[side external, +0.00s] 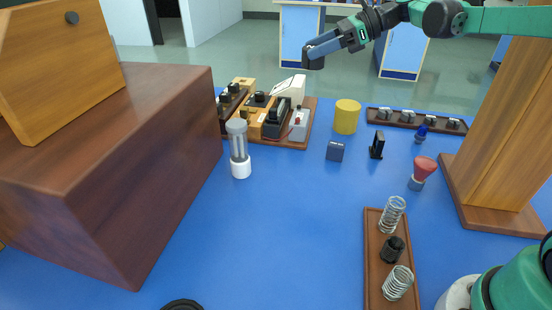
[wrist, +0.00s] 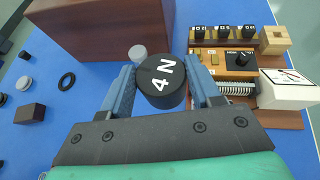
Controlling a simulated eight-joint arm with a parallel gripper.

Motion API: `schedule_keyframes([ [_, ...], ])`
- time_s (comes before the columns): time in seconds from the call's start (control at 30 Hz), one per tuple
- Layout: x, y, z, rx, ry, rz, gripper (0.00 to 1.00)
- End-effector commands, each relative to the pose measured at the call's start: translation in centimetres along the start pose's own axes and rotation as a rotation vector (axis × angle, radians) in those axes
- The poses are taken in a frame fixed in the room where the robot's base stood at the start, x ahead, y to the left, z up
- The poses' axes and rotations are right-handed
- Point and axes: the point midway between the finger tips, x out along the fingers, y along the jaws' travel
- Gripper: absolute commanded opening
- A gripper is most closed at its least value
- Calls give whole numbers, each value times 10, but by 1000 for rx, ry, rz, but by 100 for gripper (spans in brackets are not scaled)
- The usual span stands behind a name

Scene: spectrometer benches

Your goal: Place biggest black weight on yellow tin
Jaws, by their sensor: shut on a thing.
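My gripper (wrist: 162,85) is shut on a black cylindrical weight (wrist: 160,84) marked "4 N", held between its two blue fingers in the wrist view. In the side external view my gripper (side external: 314,59) is high above the back of the blue table, with a dark piece at its fingertips that looks like the weight. The yellow tin (side external: 347,117) stands upright on the table, below and a little right of my gripper, with nothing on its top. I cannot make out the tin in the wrist view.
An instrument board (side external: 297,138) stands just left of the tin. A dark block (side external: 335,151) and a small black stand (side external: 377,146) are in front. A rack (side external: 415,120) lies behind right. A large brown box (side external: 130,160) fills the left. The table's front middle is clear.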

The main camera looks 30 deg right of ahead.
Motion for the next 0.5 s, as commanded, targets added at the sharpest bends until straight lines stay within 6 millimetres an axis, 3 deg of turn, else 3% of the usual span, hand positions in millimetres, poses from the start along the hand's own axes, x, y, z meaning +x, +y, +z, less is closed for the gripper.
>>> schedule_keyframes([
  [0.03, -15, -23, 2, 33, 0, -66, 0],
  [0.2, -68, -83, 3, 138, -1, -278, 0],
  [0.4, -116, -118, 0, 217, -7, -447, 0],
  [0.5, -126, -125, -3, 234, -9, -482, 0],
])
